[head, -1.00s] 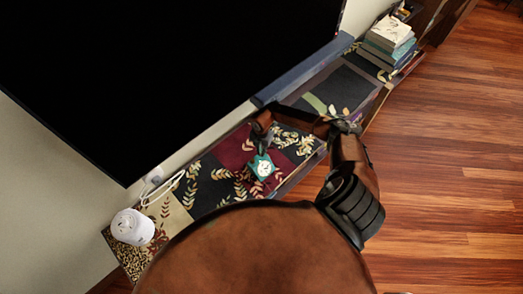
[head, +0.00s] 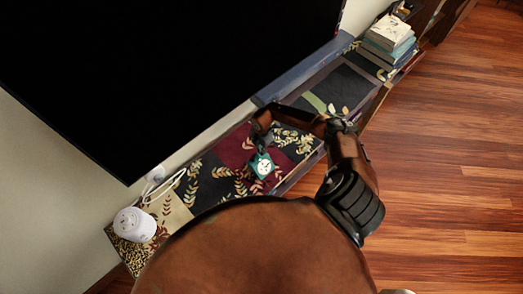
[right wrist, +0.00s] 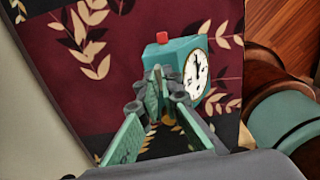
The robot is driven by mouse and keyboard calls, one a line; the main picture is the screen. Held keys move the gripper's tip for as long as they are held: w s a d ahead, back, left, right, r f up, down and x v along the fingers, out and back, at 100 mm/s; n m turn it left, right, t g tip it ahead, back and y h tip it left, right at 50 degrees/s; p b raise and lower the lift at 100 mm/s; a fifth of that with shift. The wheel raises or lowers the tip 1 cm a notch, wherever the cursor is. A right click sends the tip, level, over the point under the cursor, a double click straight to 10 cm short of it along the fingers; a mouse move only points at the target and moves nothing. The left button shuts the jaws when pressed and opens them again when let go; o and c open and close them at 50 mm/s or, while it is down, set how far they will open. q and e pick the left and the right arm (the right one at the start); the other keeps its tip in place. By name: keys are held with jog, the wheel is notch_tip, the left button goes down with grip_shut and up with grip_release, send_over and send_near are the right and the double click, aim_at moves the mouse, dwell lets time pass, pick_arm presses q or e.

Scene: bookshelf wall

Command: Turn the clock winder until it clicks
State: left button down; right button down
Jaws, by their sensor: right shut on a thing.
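The clock (head: 263,166) is a small teal box with a white round face, standing on the patterned shelf top. In the right wrist view the clock (right wrist: 193,50) shows a red button on top and its face turned to the right. My right gripper (head: 262,143) reaches down to its back side. In the right wrist view the fingertips of my right gripper (right wrist: 157,84) are close together against the back of the clock. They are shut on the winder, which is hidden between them. My left gripper is not in view.
A white cylindrical device (head: 134,224) with a cable stands at the shelf's left end. A stack of books (head: 389,39) lies at the far right end. A large black screen (head: 170,70) rises behind the shelf. Wood floor (head: 450,170) lies open in front.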

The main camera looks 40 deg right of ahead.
jog(key=c, duration=2.1)
grip_release()
notch_tip(320, 180, up, 12)
